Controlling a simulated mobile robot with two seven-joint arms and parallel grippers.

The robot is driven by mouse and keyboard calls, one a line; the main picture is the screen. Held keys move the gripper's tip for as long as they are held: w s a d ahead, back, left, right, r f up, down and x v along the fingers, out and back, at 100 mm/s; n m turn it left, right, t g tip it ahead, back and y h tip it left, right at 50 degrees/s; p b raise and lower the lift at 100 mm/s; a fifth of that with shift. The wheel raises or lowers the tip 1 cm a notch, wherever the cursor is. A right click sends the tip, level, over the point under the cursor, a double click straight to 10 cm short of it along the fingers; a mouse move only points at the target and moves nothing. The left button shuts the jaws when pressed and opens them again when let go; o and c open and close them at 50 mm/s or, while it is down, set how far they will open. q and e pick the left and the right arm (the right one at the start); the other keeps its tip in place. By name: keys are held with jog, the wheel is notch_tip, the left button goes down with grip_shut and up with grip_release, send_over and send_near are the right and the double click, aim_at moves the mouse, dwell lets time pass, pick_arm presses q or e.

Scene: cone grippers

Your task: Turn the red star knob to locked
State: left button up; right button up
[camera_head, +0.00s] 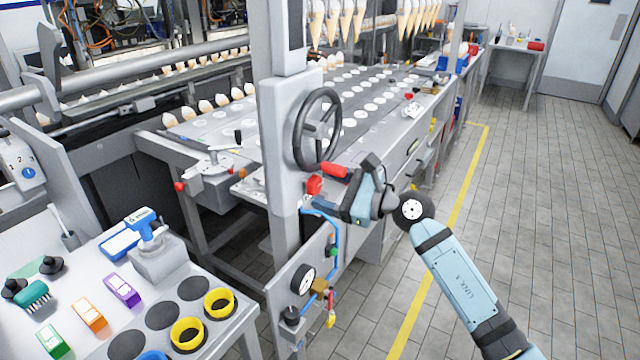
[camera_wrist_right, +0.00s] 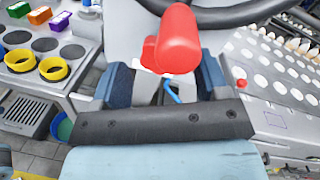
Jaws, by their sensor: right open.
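The red star knob (camera_head: 314,186) is on the grey column, below the black handwheel; its lobes are too small to make out. In the right wrist view, a smaller red part (camera_wrist_right: 149,53), likely the knob, shows partly hidden behind a large red grip. My right gripper (camera_head: 345,190) is just right of the knob, facing the column. In its wrist view the right gripper (camera_wrist_right: 165,82) is open, with one dark blue finger at each side and no object clamped. I cannot tell whether a finger touches the knob. My left gripper is not in view.
The handwheel (camera_head: 317,130) and its red grip (camera_head: 335,170) are close above my right gripper. A side table (camera_head: 215,338) with yellow rings stands at lower left. The tiled floor (camera_head: 560,230) at right is clear.

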jog(key=shift+x, duration=1.15)
jog(key=c, duration=0.9)
